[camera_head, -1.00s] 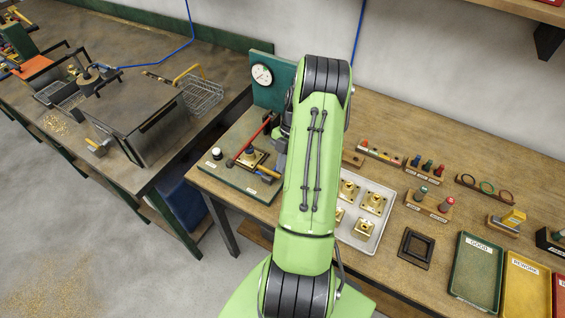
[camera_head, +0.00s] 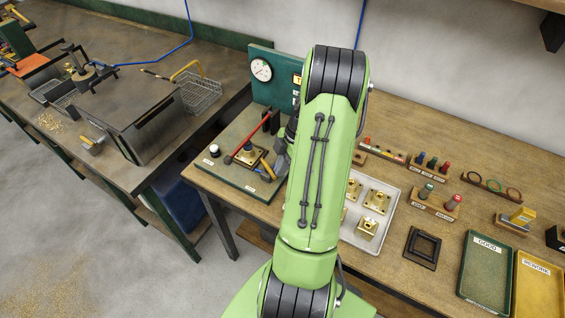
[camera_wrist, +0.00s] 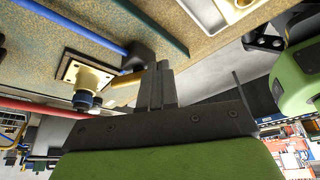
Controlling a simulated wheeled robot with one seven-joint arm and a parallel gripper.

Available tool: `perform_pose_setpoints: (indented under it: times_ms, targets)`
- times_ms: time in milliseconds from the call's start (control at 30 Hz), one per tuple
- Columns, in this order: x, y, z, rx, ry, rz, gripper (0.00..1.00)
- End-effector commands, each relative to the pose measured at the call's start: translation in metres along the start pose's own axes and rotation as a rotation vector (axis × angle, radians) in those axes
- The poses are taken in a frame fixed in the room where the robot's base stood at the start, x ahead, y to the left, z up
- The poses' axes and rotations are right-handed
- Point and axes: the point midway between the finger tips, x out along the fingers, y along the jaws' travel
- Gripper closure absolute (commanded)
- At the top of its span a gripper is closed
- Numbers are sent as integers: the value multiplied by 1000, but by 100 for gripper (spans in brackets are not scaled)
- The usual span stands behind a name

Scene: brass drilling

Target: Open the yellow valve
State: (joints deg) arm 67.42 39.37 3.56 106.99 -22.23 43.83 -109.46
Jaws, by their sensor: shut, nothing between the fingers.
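The yellow valve handle (camera_head: 267,169) is a short lever on the green board at the left end of the bench, beside a brass block (camera_head: 249,154). In the wrist view the yellow handle (camera_wrist: 127,80) sticks out sideways close to the brass block (camera_wrist: 86,76), which has a dark blue fitting. My gripper (camera_wrist: 162,68) is shut and empty, with its fingers right beside the handle's free end. I cannot tell whether they touch. In the head view my gripper (camera_head: 282,160) is partly hidden behind my green arm.
A red lever (camera_head: 253,138) crosses above the board near the brass block. A teal panel with a gauge (camera_head: 261,70) stands behind. A blue bar (camera_wrist: 85,27) runs nearby in the wrist view. A tray (camera_head: 392,202) of brass parts lies to the right.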

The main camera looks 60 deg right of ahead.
Motion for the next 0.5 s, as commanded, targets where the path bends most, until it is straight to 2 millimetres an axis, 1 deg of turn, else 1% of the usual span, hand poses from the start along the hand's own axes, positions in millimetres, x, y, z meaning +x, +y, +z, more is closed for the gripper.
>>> perform_pose_setpoints:
  times_ms: [33,500]
  targets:
    - [4,-2,0,40,-1,15,100]
    - [11,-11,-16,452,-1,181,100]
